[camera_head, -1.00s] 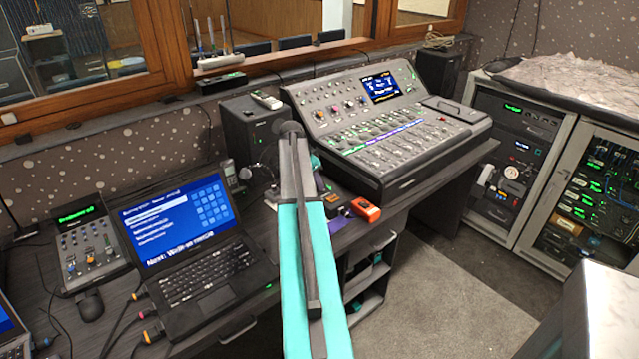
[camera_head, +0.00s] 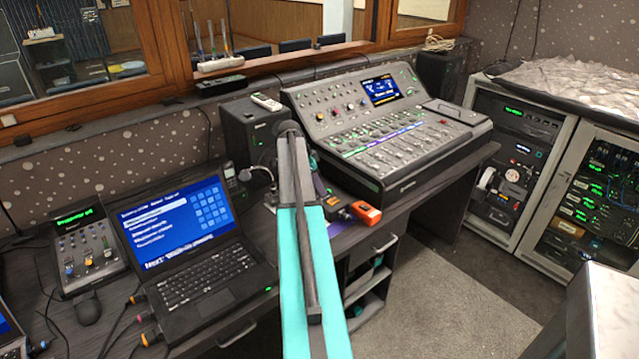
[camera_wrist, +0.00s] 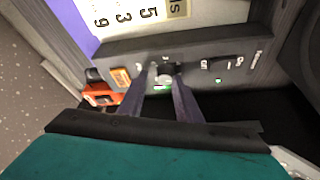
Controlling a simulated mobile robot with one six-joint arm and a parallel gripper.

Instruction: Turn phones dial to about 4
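The small dark round dial (camera_wrist: 166,73) sits on the front panel of a dark unit in the wrist view, with a green light just below it. I take it as the phones dial; its label and pointer are not readable. My gripper (camera_wrist: 164,70) reaches to the panel, its two dark fingers apart, one on each side of the dial. A small gap seems to show beside the left finger, and I cannot tell whether either finger touches. In the head view the gripper and dial are hidden behind my teal arm.
An OFF/ON switch (camera_wrist: 224,64) is right of the dial. An orange-red device (camera_wrist: 101,93) lies left; it also shows in the head view (camera_head: 366,212). The mixing console (camera_head: 385,130) stands behind, and an open laptop (camera_head: 190,255) is left of my arm.

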